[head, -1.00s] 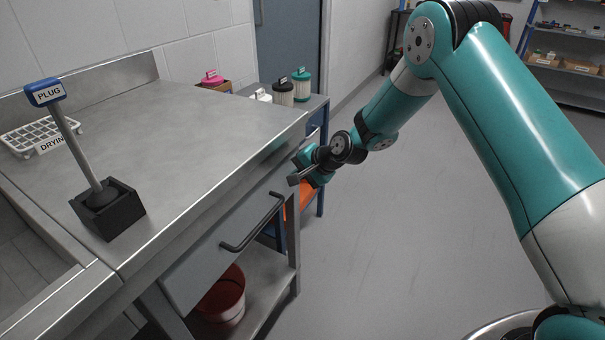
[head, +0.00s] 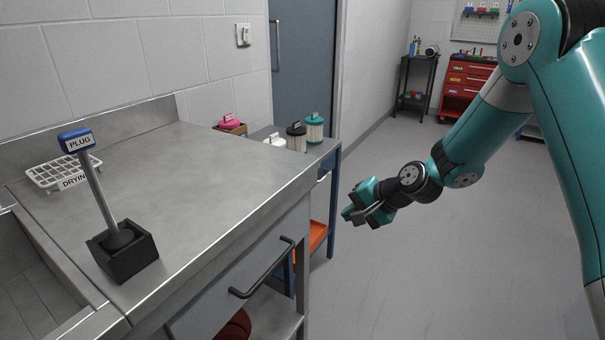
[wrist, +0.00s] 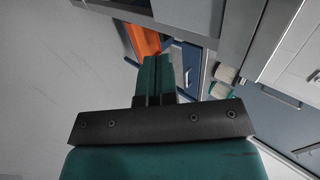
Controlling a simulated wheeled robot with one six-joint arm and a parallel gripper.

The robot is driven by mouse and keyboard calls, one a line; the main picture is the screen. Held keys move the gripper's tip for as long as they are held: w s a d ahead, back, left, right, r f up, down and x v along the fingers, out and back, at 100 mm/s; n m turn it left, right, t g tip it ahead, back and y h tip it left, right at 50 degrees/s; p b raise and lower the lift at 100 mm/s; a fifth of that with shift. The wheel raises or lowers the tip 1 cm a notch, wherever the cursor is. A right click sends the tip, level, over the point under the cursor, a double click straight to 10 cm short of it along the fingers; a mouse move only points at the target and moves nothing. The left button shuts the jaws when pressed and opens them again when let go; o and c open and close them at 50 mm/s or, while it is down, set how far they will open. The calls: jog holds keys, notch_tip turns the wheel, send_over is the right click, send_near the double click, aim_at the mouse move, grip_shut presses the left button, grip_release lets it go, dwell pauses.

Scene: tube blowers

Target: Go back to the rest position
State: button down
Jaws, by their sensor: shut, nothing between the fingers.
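My gripper (head: 358,214) hangs over open floor to the right of the steel counter (head: 215,175), apart from it and in front of the drawer side. In the wrist view my gripper's fingers (wrist: 155,72) lie together with nothing between them. My arm reaches down to it from the upper right of the head view.
A plug tool (head: 95,190) stands in a black block on the counter by a white drying rack (head: 50,172). A drawer handle (head: 262,270) juts out. A blue cart (head: 333,190) with canisters stands behind. The floor (head: 450,270) at right is clear.

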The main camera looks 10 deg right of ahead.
jog(key=s+a+r+n+g, duration=0.3)
jog(key=s+a+r+n, duration=0.4)
jog(key=s+r, duration=0.45)
jog(key=s+r+n+g+h, duration=0.15)
jog(key=s+n, duration=0.25)
jog(key=s, duration=0.6)
jog(key=s+r+n+g+h, duration=0.1)
jog(key=s+r+n+g, duration=0.2)
jog(key=s, duration=0.7)
notch_tip(320, 180, up, 13)
jog(key=n+t+p, duration=0.1)
jog(key=p, duration=1.1)
jog(key=shift+s+d+f, duration=0.15)
jog(key=shift+d, duration=0.15)
